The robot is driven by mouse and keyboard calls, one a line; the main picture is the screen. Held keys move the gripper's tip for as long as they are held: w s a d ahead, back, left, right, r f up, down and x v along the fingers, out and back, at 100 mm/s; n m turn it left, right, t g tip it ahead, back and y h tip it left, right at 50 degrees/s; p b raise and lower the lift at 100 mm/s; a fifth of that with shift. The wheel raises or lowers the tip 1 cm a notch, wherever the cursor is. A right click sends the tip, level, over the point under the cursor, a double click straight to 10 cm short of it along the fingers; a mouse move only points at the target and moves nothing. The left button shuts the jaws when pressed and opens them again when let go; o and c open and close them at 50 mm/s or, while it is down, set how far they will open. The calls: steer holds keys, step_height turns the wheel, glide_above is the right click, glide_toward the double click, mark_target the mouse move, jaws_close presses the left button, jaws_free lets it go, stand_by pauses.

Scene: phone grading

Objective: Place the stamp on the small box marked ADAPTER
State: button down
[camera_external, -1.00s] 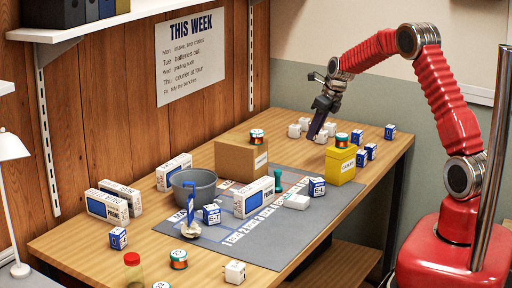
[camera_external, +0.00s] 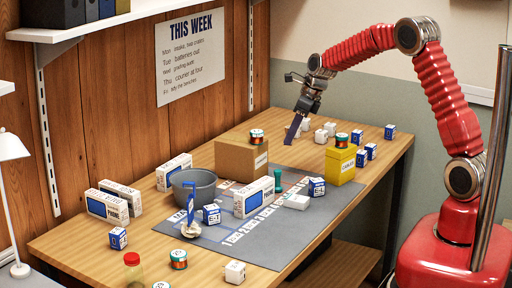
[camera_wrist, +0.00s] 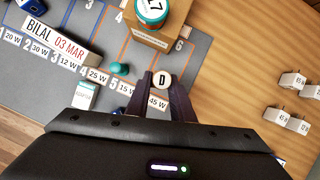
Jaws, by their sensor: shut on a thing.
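My gripper (camera_external: 289,139) is above the back of the table, behind the brown carton, pointing down. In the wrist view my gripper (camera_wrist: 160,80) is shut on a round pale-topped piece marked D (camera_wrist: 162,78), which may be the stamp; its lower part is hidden. A teal knobbed piece, stamp-like (camera_external: 278,180), stands on the grey mat beside the long white box; it also shows in the wrist view (camera_wrist: 120,68). A small white box with a teal label, seemingly reading ADAPTER (camera_wrist: 84,95), lies on the mat; it appears to be the flat white box (camera_external: 296,202) in the external view.
A brown carton (camera_external: 241,160) with a reel on top and a yellow box (camera_external: 340,167) stand nearby. Several small white cubes lie at the back. The long white box (camera_external: 253,197), a grey bowl (camera_external: 193,187) and a blue-white cube (camera_external: 316,187) crowd the mat (camera_external: 265,250).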

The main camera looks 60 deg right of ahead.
steer(key=s+a+n+g+y, duration=0.1)
steer(key=s+a+n, duration=0.15)
steer(key=a, duration=0.25)
steer(key=s+a+n+y, duration=0.1)
steer(key=s+a+n, duration=0.1)
steer(key=a+n, duration=0.15)
steer(key=n+g+y, duration=0.1)
steer(key=n+g, duration=0.2)
steer(key=n, duration=0.6)
glide_above(296, 198)
steer(key=d, duration=0.1)
steer(key=shift+d+r, duration=0.1)
steer(key=shift+r, duration=0.05)
steer(key=shift+f, duration=3.15)
steer(key=shift+f, duration=1.85)
steer(key=shift+f, duration=0.15)
